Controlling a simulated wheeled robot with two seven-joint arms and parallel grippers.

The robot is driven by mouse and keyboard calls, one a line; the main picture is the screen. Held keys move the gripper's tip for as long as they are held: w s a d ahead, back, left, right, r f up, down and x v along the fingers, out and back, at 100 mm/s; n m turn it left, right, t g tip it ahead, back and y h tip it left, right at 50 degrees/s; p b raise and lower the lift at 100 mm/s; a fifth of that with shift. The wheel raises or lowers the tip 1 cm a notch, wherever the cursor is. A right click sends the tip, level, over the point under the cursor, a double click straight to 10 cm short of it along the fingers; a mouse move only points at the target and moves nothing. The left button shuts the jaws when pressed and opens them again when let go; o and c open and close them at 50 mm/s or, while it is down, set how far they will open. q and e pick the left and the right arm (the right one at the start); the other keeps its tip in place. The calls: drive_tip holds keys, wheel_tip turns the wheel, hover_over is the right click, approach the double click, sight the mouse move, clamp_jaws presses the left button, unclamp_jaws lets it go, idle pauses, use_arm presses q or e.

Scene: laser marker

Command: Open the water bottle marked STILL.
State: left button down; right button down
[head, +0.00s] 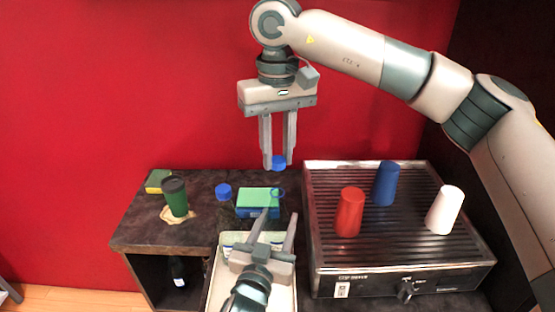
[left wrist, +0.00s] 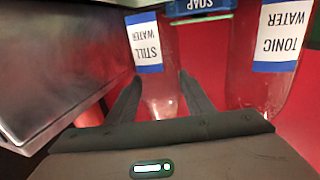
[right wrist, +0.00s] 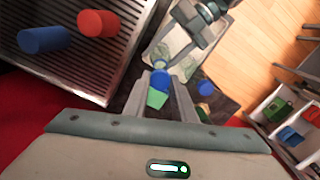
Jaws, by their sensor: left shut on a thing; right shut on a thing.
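The clear STILL water bottle (left wrist: 160,92), with a white and blue label, stands between my left gripper's fingers. My left gripper (head: 277,220) is shut on this bottle over the tray. In the head view the bottle's body is hard to see; a blue ring (head: 278,193) shows at its top. My right gripper (head: 279,157) points down above it, shut on a blue cap (head: 278,164). The cap appears apart from the ring, higher up. It also shows between the fingertips in the right wrist view (right wrist: 160,80).
A clear TONIC water bottle (left wrist: 270,85) stands beside it; another blue cap (head: 223,191) shows to the left. A pale tray (head: 212,295) lies below. A green and blue SOAP pack (head: 258,199), a green cup (head: 175,196) and a machine with red (head: 349,212), blue and white cups are near.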

use_arm(q)
drive_tip(key=c, duration=0.8)
unclamp_jaws()
drive_tip(key=shift+s+a+f, duration=0.1)
drive_tip(key=shift+s, duration=0.45)
use_arm(e)
drive_tip(key=shift+f, duration=0.2)
use_arm(q)
drive_tip(key=b+v, duration=0.2)
drive_tip(key=v, duration=0.8)
drive_tip(key=shift+s+a+b, duration=0.15)
drive_tip(key=shift+s+b, duration=0.2)
drive_tip(key=shift+b, duration=0.05)
use_arm(e)
wheel_tip(320, 180, down, 2)
drive_tip(key=shift+f, duration=0.2)
